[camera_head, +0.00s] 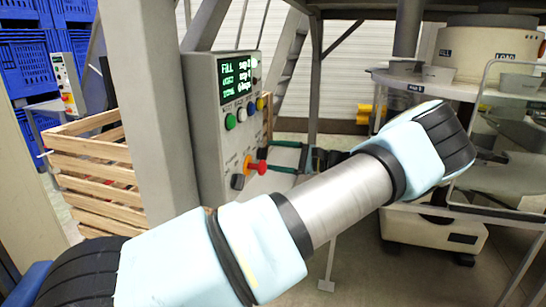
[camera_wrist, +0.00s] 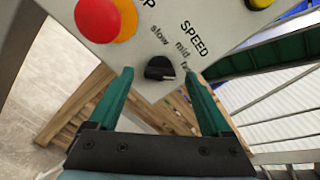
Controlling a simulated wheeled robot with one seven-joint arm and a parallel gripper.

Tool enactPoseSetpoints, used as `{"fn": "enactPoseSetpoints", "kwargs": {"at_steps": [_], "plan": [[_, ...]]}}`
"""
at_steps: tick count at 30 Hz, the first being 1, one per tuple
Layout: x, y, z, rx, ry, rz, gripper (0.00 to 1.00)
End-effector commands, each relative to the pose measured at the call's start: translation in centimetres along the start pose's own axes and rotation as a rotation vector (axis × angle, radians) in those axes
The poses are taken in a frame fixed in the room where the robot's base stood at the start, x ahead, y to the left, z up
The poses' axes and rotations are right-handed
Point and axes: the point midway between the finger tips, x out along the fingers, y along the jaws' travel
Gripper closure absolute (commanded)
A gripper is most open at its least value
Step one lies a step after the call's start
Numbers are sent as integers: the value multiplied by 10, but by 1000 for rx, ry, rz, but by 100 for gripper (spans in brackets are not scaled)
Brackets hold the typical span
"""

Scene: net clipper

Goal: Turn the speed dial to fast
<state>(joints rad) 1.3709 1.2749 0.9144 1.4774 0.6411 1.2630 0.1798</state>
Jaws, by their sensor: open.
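The speed dial (camera_wrist: 159,68) is a small black knob on the grey control panel, below the SPEED label in the wrist view. Its labels read slow, mid and a partly hidden word starting "fa". A white mark shows at the knob's lower right, on the side of that hidden word; its exact setting is hard to tell. The dial also shows in the head view (camera_head: 237,182). My gripper (camera_wrist: 158,74) is open, its two green fingers on either side of the knob with gaps visible. The right fingertip covers part of the labels. In the head view my gripper (camera_head: 272,157) is beside the panel.
A red stop button on a yellow base (camera_wrist: 100,18) sits close to the left finger. A yellow button (camera_wrist: 260,3) is at the top right. The panel (camera_head: 205,130) also carries a lit display (camera_head: 239,77). Wooden crates (camera_head: 100,190) stand to its left, machinery (camera_head: 480,90) to the right.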

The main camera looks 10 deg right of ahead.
Motion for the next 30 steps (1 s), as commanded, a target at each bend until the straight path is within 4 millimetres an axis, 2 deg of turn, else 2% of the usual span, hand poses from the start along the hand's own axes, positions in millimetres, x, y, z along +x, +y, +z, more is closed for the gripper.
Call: {"fn": "enactPoseSetpoints", "kwargs": {"at_steps": [15,21,30], "plan": [[-89,2,-3,-1,3,0,18],[-103,1,-1,0,2,0,18],[-104,0,0,1,1,0,18]]}}
